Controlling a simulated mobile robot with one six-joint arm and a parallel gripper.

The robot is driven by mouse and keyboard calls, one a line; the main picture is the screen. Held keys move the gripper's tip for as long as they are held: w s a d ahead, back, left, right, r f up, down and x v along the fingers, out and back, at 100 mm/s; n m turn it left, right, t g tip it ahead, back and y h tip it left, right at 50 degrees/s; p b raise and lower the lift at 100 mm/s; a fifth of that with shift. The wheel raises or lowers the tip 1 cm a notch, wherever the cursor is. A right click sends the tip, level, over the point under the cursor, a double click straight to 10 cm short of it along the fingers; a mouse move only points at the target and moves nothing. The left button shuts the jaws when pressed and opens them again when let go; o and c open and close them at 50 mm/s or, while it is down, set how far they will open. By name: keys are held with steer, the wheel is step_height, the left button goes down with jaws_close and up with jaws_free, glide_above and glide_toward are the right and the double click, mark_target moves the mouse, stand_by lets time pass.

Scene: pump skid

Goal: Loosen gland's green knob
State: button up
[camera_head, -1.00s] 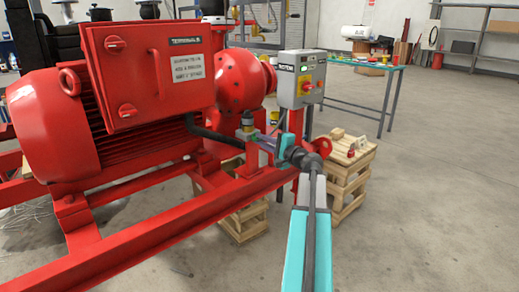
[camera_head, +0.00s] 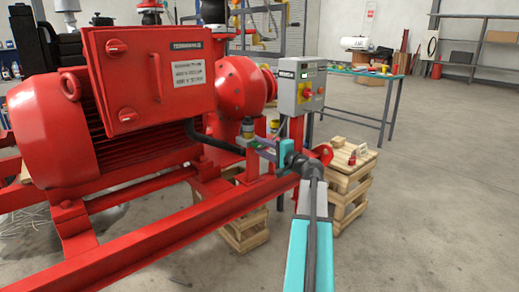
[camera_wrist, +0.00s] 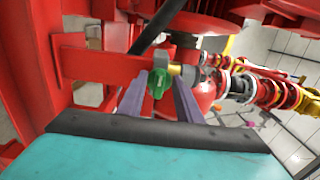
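The green knob (camera_wrist: 158,85) sits in the middle of the wrist view, in front of a brass-coloured part of the gland (camera_wrist: 175,70), by a red bracket. My gripper (camera_wrist: 159,88) is open. Its two grey-purple fingers stand on either side of the knob, with the knob between their tips. A narrow gap seems to show beside the knob, so I see no firm contact. In the head view my gripper (camera_head: 260,147) reaches in at the red skid frame below the pump. The knob there is too small and partly hidden to make out clearly.
A red motor (camera_head: 45,125) with a red terminal box (camera_head: 150,80) fills the left. A grey control box (camera_head: 301,85) stands on a post behind my gripper. Wooden crates (camera_head: 350,180) stand right of the skid. The floor farther right is clear.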

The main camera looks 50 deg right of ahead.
steer(key=shift+s+d, duration=0.1)
steer(key=shift+s, duration=0.05)
steer(key=s+a+p, duration=0.1)
steer(key=s+p, duration=0.2)
steer(key=s, duration=1)
steer(key=shift+s, duration=0.25)
steer(key=shift+a, duration=0.1)
